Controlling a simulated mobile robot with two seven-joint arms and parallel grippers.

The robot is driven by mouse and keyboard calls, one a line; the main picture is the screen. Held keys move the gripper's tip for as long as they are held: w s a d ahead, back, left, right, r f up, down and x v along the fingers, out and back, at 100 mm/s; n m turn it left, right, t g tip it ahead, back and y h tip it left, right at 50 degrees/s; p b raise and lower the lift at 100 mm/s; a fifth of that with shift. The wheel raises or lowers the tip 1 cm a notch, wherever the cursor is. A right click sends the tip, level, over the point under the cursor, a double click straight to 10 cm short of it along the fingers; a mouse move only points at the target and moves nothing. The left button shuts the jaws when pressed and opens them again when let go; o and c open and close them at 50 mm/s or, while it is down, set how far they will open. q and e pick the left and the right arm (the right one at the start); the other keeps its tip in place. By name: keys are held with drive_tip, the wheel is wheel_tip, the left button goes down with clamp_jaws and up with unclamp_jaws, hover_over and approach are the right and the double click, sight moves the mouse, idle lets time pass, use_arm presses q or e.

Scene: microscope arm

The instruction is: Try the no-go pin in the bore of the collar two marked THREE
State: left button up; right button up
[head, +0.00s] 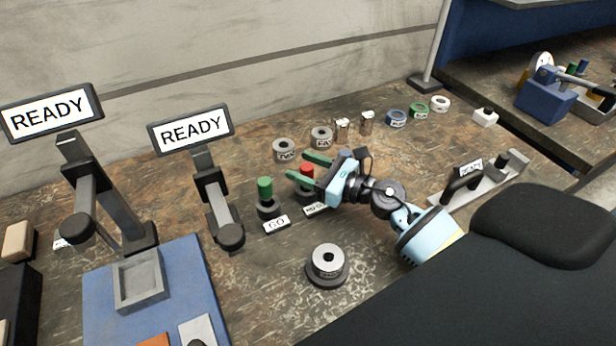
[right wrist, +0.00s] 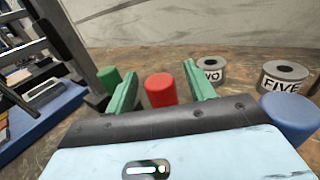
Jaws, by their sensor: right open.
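The no-go pin has a red head (head: 306,169) and stands upright in a dark holder behind the NO GO label (head: 314,210). My right gripper (head: 308,168) is open, its green fingers on either side of the red head. In the right wrist view the red head (right wrist: 160,90) shows between the spread fingertips (right wrist: 161,86); I cannot tell whether either finger touches it. A steel collar (head: 328,260) lies on a round dark stand at the front, bore facing up; its marking is too small to read surely. My left gripper is not in view.
A green-headed pin (head: 265,188) stands left of the red one, by the GO label (head: 276,224). Collars marked TWO (right wrist: 211,72) and FIVE (right wrist: 284,76) stand behind. A blue cylinder (right wrist: 291,118) is close at the right. Two READY screens (head: 190,130) stand left.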

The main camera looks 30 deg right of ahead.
clamp_jaws()
idle(0.4)
wheel_tip(320, 180, up, 3)
drive_tip(key=shift+r+p, duration=0.2)
drive_tip(key=shift+p, duration=0.4)
drive_tip(key=shift+s+r, duration=0.2)
drive_tip(key=shift+r, duration=0.1)
use_arm(q)
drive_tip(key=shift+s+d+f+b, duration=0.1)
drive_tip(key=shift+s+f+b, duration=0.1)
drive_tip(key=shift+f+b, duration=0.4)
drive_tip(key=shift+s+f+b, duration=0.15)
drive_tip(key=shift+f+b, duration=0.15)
drive_tip(key=shift+b, duration=0.55)
use_arm(e)
drive_tip(key=s+a+r+v, duration=0.1)
drive_tip(key=a+v, duration=0.2)
drive_tip(key=v, duration=1.2)
drive_tip(key=shift+s, duration=0.5)
drive_tip(key=shift+a, duration=0.1)
